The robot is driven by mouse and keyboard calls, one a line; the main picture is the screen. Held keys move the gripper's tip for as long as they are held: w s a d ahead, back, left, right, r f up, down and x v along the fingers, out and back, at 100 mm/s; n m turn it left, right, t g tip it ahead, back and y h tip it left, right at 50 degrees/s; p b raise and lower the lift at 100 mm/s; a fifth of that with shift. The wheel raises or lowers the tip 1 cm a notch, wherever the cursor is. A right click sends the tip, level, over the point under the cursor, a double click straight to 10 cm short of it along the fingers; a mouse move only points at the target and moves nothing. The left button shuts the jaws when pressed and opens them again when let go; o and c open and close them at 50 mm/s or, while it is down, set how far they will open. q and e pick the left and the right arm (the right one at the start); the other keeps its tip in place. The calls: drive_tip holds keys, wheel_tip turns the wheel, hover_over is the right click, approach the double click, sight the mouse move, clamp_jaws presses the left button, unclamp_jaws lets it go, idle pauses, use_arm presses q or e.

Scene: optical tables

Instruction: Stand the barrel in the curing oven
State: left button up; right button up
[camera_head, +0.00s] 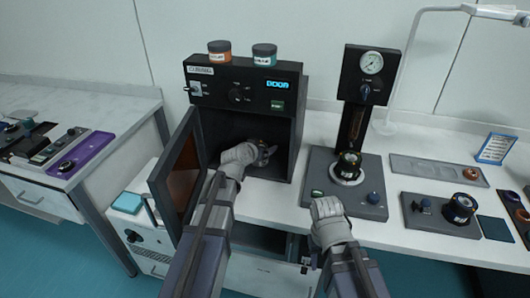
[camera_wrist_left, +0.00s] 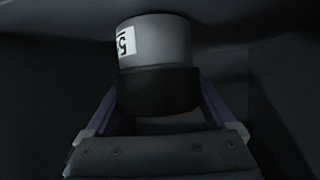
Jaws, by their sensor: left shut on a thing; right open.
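The curing oven (camera_head: 295,120) is a black box on the bench, its door (camera_head: 177,172) swung open to the left. My left gripper (camera_head: 266,154) is inside the oven chamber, shut on the barrel. The barrel is a grey cylinder with a black lower part and a white label; it shows upright between the fingers in the left wrist view (camera_wrist_left: 158,62). In the head view the barrel is mostly hidden by the gripper and the chamber's shadow. I cannot tell whether it touches the oven floor. My right gripper (camera_head: 307,262) is open and empty, low at the bench's front edge.
Two jars, one orange (camera_head: 219,51) and one teal (camera_head: 264,54), stand on the oven. Right of it is a gauge press (camera_head: 368,75) with a black cylinder (camera_head: 348,164) on its base. A grey tray (camera_head: 415,169) and another fixture (camera_head: 440,214) lie further right.

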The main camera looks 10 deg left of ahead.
use_arm(q)
drive_tip(key=shift+w+d, duration=0.15)
drive_tip(key=shift+f, duration=0.15)
drive_tip(key=o, duration=1.2)
drive_tip(key=shift+r+p, duration=0.25)
drive_tip(key=shift+p, duration=0.05)
drive_tip(key=p+v, duration=0.5)
drive_tip(key=v, duration=0.7)
drive_tip(key=shift+f, duration=0.2)
